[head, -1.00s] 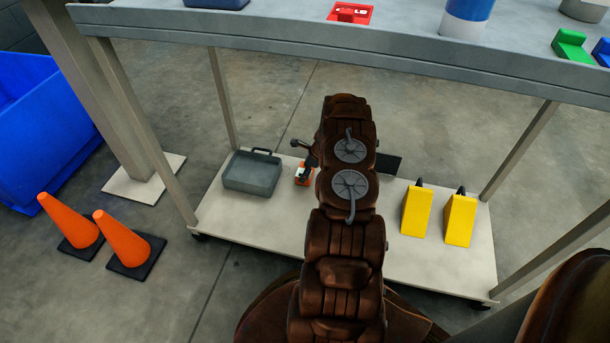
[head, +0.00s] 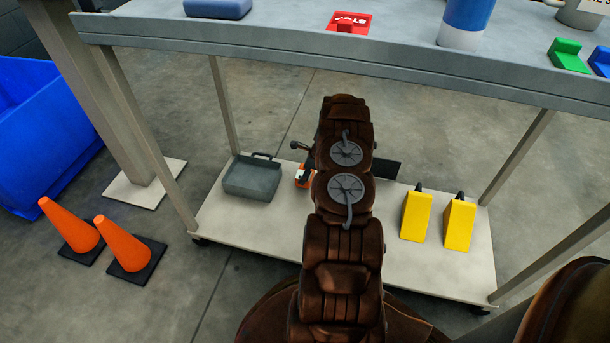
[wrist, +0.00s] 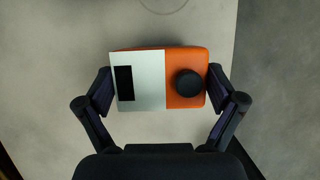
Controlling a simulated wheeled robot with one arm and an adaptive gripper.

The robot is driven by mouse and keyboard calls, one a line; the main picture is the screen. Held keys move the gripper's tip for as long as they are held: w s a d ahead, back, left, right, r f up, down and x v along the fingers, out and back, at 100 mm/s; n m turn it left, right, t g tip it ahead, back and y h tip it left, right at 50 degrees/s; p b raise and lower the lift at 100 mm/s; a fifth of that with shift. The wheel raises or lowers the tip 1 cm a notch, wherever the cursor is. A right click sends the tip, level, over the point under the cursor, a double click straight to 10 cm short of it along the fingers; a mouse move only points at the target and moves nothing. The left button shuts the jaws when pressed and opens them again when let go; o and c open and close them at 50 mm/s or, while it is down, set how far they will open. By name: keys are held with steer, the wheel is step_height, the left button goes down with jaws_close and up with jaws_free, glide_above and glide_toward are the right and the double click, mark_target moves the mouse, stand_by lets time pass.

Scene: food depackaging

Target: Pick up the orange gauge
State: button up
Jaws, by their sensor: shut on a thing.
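The orange gauge (wrist: 187,58) lies between my gripper's two fingers in the wrist view. It is an orange box with a pale face plate, a dark display and a black round knob. My gripper (wrist: 160,88) is shut on it, one finger against the pale end and the other against the orange end. In the head view the gauge (head: 300,178) shows as a small orange and white patch beside my arm, over the cart's lower shelf. My arm hides most of it. I cannot tell whether it still touches the shelf.
The lower shelf (head: 300,225) also holds a grey bin (head: 252,178) left of the gauge and two yellow blocks (head: 415,215) (head: 459,224) at right. The cart's upper shelf (head: 300,40) overhangs behind. Orange cones (head: 70,225) (head: 124,245) and a blue container (head: 40,130) stand at left.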

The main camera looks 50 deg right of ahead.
step_height(320, 180, up, 2)
steer(key=shift+w+r+p, duration=0.1)
steer(key=shift+r+p, duration=0.1)
steer(key=shift+p, duration=0.15)
steer(key=s+p, duration=0.1)
steer(key=s, duration=0.4)
steer(key=s+p, duration=0.1)
steer(key=s, duration=0.4)
steer(key=s+p, duration=0.1)
steer(key=s, duration=0.5)
steer(key=shift+a+r, duration=0.3)
steer(key=shift+r, duration=0.1)
